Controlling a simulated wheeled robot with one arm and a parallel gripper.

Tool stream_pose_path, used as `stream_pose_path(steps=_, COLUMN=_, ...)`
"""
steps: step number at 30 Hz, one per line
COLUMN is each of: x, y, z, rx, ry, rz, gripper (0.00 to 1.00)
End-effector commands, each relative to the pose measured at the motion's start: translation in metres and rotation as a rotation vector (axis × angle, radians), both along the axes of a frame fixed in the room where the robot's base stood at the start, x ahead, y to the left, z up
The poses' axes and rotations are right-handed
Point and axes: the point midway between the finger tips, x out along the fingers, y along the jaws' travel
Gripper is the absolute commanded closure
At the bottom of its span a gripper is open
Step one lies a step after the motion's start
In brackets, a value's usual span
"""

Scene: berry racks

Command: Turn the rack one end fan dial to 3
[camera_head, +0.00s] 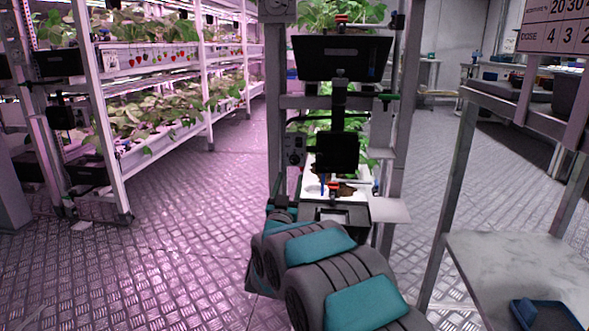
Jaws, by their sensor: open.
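A rack end (400,110) stands upright straight ahead of me, with green plants behind it. A small dark box with round, knob-like shapes (294,151) is on its left post; it may be a fan dial, but its marks and setting are too small to read. No rack number is legible, so I cannot tell which rack is rack one. My grey and teal arm reaches from the bottom toward the foot of this rack end, below the box.
A planted rack (105,150) stands at left, with open metal floor (190,240) between. At right are a table (520,265) with a blue tray (545,314) and a number board (553,27).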

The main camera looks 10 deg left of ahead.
Motion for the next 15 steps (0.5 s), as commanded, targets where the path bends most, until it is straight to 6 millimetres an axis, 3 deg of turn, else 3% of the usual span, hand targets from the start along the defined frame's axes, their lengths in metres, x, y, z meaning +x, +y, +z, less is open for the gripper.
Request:
stream_pose_path(steps=9, x=0.04, y=-0.004, z=0.017, rx=0.003, ry=-0.005, rz=-0.002, gripper=0.41)
stream_pose_path(steps=15, x=0.054, y=-0.004, z=0.023, rx=0.001, ry=0.0, rz=0.0, gripper=0.41)
